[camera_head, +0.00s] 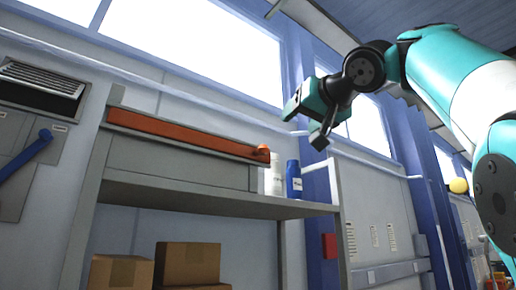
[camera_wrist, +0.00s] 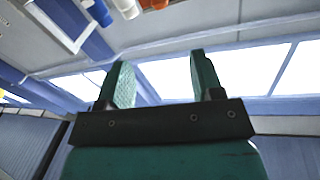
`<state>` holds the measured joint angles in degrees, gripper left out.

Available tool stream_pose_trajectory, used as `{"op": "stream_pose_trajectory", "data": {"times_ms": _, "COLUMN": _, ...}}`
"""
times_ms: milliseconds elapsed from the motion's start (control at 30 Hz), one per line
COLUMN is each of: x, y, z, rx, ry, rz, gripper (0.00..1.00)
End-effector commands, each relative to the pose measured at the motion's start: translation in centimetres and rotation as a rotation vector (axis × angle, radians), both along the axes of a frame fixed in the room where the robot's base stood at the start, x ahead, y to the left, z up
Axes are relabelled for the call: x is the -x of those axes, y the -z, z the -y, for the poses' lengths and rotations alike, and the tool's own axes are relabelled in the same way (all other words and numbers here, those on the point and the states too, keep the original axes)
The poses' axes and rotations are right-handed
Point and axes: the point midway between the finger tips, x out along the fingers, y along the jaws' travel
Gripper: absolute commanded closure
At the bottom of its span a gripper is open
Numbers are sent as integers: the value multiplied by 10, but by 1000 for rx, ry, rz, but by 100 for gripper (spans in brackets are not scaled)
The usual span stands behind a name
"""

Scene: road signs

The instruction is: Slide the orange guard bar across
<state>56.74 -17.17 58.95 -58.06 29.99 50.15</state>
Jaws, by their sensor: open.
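The orange guard bar (camera_head: 185,132) lies along the front of a grey box-like unit on the shelf in the head view. A rounded orange knob (camera_head: 262,153) is at its right end. My gripper (camera_head: 308,122) is above and to the right of the knob, apart from the bar. In the wrist view my gripper (camera_wrist: 160,60) has its two teal fingers spread with nothing between them. An orange end piece (camera_wrist: 154,4) shows at the top edge there, beyond the fingers; the rest of the bar is out of that view.
A white bottle (camera_head: 274,180) and a blue bottle (camera_head: 293,180) stand on the grey shelf (camera_head: 205,199), right of the bar's end. Cardboard boxes (camera_head: 188,264) are below. A blue lever (camera_head: 27,155) is on the left wall panel. Space around my gripper looks clear.

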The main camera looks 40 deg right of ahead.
Motion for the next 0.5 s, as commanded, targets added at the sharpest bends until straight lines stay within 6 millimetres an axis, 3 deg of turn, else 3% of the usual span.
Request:
{"op": "stream_pose_trajectory", "data": {"times_ms": 367, "x": -27, "y": 5, "z": 1, "rx": -6, "ry": -12, "rz": -9, "gripper": 40}}
{"op": "stream_pose_trajectory", "data": {"times_ms": 500, "x": -45, "y": 5, "z": 5, "rx": -4, "ry": -11, "rz": -8, "gripper": 40}}
